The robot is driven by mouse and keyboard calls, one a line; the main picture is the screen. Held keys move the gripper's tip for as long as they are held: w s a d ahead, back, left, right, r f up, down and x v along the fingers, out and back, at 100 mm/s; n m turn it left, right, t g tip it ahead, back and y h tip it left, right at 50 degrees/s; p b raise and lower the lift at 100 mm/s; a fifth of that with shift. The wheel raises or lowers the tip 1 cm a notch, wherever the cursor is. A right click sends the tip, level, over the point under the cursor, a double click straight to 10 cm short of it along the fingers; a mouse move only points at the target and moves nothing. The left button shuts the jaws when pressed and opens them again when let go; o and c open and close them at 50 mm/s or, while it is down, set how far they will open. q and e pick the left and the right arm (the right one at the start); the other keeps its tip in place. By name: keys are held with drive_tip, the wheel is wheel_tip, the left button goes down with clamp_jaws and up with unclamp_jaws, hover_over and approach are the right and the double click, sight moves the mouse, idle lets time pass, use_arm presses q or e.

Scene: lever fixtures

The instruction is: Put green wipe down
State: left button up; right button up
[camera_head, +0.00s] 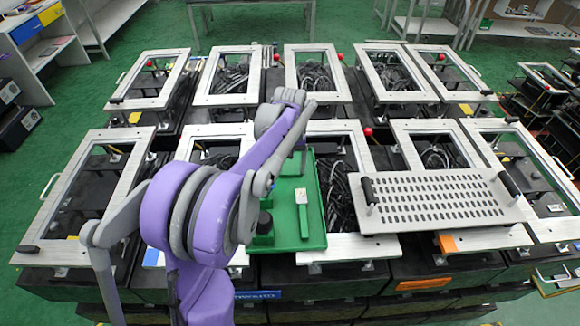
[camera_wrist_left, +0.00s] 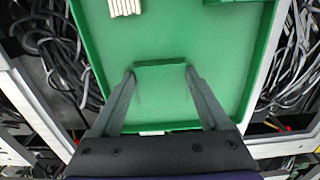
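My left gripper (camera_wrist_left: 159,72) is over the end of a green tray (camera_wrist_left: 240,60) in the left wrist view. A green wipe (camera_wrist_left: 160,64) sits between its two fingertips, which touch its sides. The wipe is nearly the tray's colour, so its outline and height above the tray floor are hard to tell. The tray's near rim (camera_head: 300,246) is also visible. My right gripper is not in view.
A white ridged block (camera_wrist_left: 125,6) lies in the tray, and also shows in the head view (camera_head: 302,198). A dark green holder (camera_head: 262,235) stands at the tray's near left. A perforated metal plate (camera_head: 435,200) with black handles lies to the right. Framed cable boxes surround the tray.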

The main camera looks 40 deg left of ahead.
use_arm(q)
drive_tip(key=shift+o, duration=0.6)
drive_tip(key=shift+s+d+f, duration=0.2)
drive_tip(key=shift+s+f, duration=0.05)
drive_tip(key=shift+f, duration=0.35)
drive_tip(key=shift+r, duration=0.45)
wheel_tip(320, 180, up, 12)
drive_tip(key=r+p, duration=0.1)
drive_tip(key=p, duration=0.1)
drive_tip(key=m+t, duration=0.4)
drive_tip(key=m, duration=0.2)
hover_over(312, 247)
drive_tip(key=w+a, duration=0.4)
drive_tip(key=shift+y, duration=0.3)
wheel_tip(312, 247, down, 6)
drive_tip(key=shift+w+d+f, duration=0.1)
drive_tip(key=shift+w+f, duration=0.05)
drive_tip(key=shift+f, duration=0.1)
drive_tip(key=s+d+f, duration=0.1)
drive_tip(key=s+d+f+m+t, duration=0.1)
drive_tip(key=s+f, duration=0.1)
drive_tip(key=s+d+f+m+t, duration=0.1)
drive_tip(key=s+f, duration=0.1)
drive_tip(key=shift+s+d+f, duration=0.2)
drive_tip(key=shift+s+d, duration=0.05)
drive_tip(key=shift+d, duration=0.15)
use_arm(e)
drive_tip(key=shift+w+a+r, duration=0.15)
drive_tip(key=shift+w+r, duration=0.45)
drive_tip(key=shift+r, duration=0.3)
